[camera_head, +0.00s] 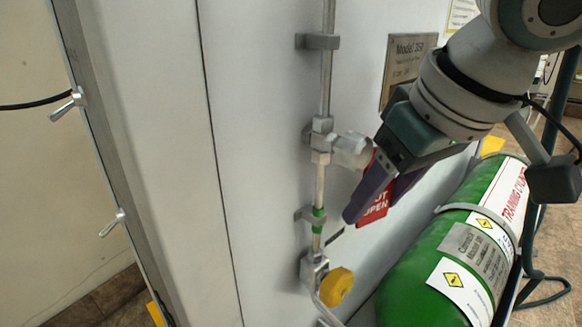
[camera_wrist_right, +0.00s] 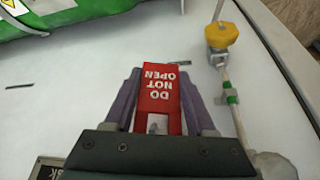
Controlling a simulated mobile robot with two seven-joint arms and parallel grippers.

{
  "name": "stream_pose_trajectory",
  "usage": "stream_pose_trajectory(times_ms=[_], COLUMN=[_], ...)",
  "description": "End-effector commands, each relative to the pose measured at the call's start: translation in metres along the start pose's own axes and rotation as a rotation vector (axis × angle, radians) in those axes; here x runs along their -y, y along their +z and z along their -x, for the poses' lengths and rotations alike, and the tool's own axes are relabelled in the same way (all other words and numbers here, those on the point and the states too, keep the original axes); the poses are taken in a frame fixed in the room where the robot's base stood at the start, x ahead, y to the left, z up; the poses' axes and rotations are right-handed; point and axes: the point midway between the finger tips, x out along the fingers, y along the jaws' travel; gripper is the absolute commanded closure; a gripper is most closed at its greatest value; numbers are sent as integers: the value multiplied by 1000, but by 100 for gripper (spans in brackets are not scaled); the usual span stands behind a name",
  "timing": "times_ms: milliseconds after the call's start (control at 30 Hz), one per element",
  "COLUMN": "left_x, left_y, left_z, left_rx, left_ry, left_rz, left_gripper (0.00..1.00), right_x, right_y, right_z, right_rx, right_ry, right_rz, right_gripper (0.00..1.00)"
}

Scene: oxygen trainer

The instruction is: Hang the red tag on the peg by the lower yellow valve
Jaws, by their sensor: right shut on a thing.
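The red tag (camera_wrist_right: 160,96) reads "DO NOT OPEN" and sits between the two purple fingers of my right gripper (camera_wrist_right: 160,90). In the head view the tag (camera_head: 375,208) shows partly behind the fingers of the right gripper (camera_head: 368,200). The gripper is shut on it, in front of the panel. The lower yellow valve (camera_head: 337,287) is at the foot of the vertical pipe, below and left of the gripper; it also shows at the top right of the wrist view (camera_wrist_right: 221,35). A small dark mark or peg (camera_head: 335,236) shows on the panel above the valve. My left gripper is not in view.
A green training cylinder (camera_head: 420,270) lies at the lower right, close to the gripper. The vertical pipe (camera_head: 326,80) with its brackets and a pale upper knob (camera_head: 352,150) stands just left of the gripper. A nameplate (camera_head: 405,62) is behind the arm.

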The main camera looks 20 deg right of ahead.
Motion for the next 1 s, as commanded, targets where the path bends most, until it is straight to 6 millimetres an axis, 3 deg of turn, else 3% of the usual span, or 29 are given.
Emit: stream_pose_trajectory(times_ms=[67,100,367,667,767,1000], left_x=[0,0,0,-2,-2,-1], left_y=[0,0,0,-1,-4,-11], left_z=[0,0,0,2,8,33], left_rx=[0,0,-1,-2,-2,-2], left_ry=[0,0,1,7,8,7], left_rz=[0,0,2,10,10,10], left_gripper=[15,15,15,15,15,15], right_x=[0,0,0,0,0,0], right_y=[0,0,0,0,-2,-2], right_z=[0,0,0,3,14,64], right_rx=[0,0,0,0,-1,-1], right_ry=[0,0,0,1,1,1], right_rz=[0,0,0,0,0,2], right_gripper=[100,41,11,9,9,9])
